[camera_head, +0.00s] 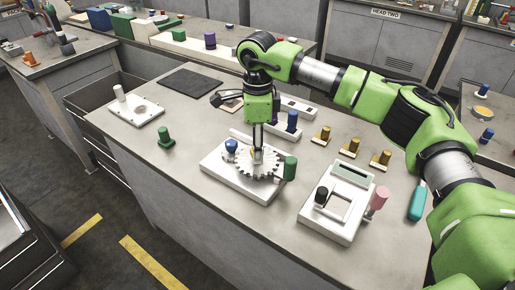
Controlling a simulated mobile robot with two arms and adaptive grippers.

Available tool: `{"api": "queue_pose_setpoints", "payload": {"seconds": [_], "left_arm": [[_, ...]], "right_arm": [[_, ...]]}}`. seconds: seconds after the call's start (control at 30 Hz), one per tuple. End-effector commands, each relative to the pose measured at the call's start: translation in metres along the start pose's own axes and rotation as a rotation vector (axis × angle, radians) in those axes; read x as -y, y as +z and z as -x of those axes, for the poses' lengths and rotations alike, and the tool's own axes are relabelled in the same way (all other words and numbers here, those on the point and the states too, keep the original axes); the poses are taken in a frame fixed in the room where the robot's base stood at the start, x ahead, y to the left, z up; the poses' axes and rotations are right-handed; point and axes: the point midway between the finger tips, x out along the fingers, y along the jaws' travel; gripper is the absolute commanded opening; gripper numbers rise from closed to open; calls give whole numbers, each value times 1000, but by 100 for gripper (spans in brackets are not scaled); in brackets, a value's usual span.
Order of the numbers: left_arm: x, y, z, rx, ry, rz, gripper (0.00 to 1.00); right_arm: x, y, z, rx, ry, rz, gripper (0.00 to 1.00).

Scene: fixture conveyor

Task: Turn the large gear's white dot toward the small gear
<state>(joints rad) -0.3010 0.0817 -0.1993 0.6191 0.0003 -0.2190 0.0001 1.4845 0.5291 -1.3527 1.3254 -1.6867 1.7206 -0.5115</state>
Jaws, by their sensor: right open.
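The large gear (268,169) is a pale toothed wheel lying flat on a white base plate (240,186) on the bench. A smaller gear with a blue knob (231,146) sits beside it at the upper left; its teeth are hard to make out. A green cylinder (290,168) stands at the right side of the plate. My right gripper (257,155) points straight down over the large gear, open, with its fingertips at the gear's middle. I cannot tell whether they touch it. The white dot cannot be made out. My left gripper is not in view.
A white fixture (337,222) with a black knob and a pink cylinder stands at the right front. A green peg (166,137) and a white plate (137,111) are to the left. Several brass pieces stand behind right, near a teal-handled tool (417,201). The bench's front left is clear.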

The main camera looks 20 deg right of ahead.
Motion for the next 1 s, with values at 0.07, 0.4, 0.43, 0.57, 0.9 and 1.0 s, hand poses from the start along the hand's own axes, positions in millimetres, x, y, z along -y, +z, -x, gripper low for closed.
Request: {"api": "queue_pose_setpoints", "payload": {"seconds": [0.07,0.4,0.43,0.57,0.9,1.0], "left_arm": [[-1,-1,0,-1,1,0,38],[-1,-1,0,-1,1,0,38],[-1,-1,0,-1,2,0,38],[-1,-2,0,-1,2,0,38],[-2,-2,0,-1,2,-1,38],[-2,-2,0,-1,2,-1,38]], "right_arm": [[0,1,15,2,-3,0,40],[0,1,85,2,-3,0,40],[0,1,89,2,-2,0,40],[0,1,103,1,-2,0,40],[0,0,108,1,-1,0,40],[0,0,108,1,-1,0,40]]}}
